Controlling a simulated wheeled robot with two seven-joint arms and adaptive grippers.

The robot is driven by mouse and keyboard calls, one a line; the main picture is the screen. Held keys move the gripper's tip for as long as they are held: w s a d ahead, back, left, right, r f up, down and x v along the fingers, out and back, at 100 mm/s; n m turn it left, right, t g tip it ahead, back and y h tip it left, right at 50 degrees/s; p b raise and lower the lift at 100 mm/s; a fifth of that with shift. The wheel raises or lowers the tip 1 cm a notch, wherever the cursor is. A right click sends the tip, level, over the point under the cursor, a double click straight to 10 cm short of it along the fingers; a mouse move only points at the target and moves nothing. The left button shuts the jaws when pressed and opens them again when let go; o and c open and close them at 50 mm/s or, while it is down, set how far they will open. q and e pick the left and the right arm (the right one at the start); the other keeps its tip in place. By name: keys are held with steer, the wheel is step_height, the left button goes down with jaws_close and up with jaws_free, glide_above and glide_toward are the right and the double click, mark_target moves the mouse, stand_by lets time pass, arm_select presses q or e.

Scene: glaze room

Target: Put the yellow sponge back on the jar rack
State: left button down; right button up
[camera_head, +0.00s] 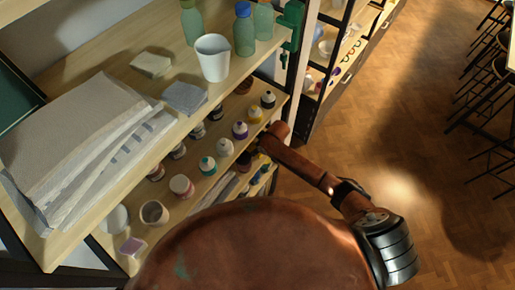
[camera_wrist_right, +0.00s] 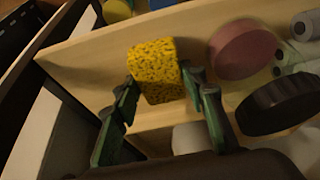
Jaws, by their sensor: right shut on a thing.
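The yellow sponge (camera_wrist_right: 155,66), speckled with dark pores, is between the green fingers of my right gripper (camera_wrist_right: 160,88) in the right wrist view. The gripper is shut on it. Behind and below the sponge is a pale wooden shelf board (camera_wrist_right: 90,58); I cannot tell whether the sponge touches it. In the head view my right arm reaches to the right end of the jar shelf (camera_head: 178,209), under the top board. The right fingers and the sponge are hidden there. My left gripper is not in view.
In the wrist view a pink round lid (camera_wrist_right: 243,50) and a dark round lid (camera_wrist_right: 277,104) sit close right of the sponge. A white cup (camera_head: 213,58) stands on the top board.

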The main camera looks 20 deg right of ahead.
steer(key=o, duration=1.2)
steer(key=shift+f, duration=0.1)
steer(key=v, duration=1.2)
steer(key=shift+b, duration=0.45)
